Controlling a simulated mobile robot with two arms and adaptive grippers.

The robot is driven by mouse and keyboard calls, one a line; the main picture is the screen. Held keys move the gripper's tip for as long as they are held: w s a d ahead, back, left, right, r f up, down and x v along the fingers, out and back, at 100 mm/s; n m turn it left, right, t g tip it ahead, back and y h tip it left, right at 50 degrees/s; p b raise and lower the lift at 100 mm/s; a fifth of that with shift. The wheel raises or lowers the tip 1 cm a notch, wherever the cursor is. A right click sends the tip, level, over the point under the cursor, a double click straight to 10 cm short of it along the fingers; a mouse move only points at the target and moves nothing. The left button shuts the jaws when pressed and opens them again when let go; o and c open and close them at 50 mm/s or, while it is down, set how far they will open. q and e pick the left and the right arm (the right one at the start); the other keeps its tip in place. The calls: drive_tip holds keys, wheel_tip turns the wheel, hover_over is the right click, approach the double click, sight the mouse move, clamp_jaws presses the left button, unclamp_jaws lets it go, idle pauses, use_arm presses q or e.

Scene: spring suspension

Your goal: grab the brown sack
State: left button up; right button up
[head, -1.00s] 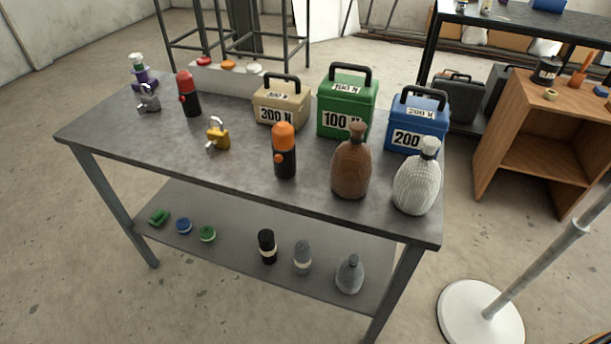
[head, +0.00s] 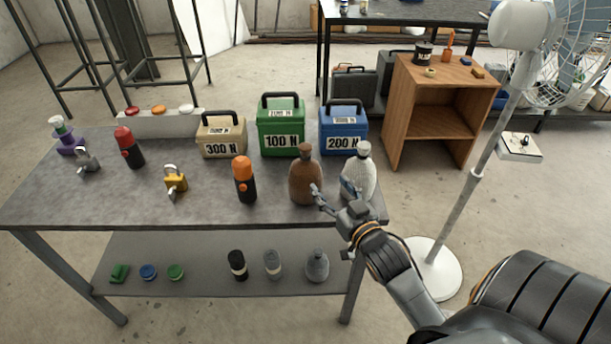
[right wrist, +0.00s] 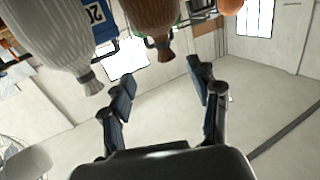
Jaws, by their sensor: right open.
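The brown sack (head: 303,184) stands upright near the front right of the grey table, with a narrow tied neck. My right gripper (head: 332,189) is open at the table's front right, in front of the brown sack and the white sack. One finger overlaps the brown sack's right side in the head view; I cannot tell whether it touches. In the right wrist view the brown sack (right wrist: 150,14) shows upside down at the top, ahead of the gap between the spread fingers (right wrist: 162,82). Nothing is between the fingers. My left gripper is out of view.
The white ribbed sack (head: 359,178) stands close right of the brown one, partly behind my gripper. An orange-topped bottle (head: 245,182) stands to the left. Green (head: 281,140), blue (head: 344,143) and tan (head: 220,149) boxes stand behind. A fan stands at right.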

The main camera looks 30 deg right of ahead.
sight(309, 151)
drive_tip(key=shift+t, duration=0.3)
drive_tip(key=w+r, duration=0.1)
drive_tip(key=w, duration=0.1)
drive_tip(key=w+d+p, duration=0.1)
drive_tip(key=w, duration=0.2)
drive_tip(key=w+r+p, duration=0.1)
drive_tip(key=w, duration=0.2)
drive_tip(key=shift+w+d+r, duration=0.25)
drive_tip(key=shift+r, duration=0.05)
drive_tip(key=w+p, duration=0.2)
drive_tip(key=w, duration=0.2)
drive_tip(key=shift+w+f, duration=0.1)
drive_tip(key=shift+w, duration=0.2)
drive_tip(key=shift+w+d+f, duration=0.1)
drive_tip(key=shift+w, duration=0.25)
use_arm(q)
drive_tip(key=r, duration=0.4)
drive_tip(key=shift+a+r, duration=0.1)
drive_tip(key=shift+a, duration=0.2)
use_arm(e)
drive_tip(key=shift+s, duration=0.1)
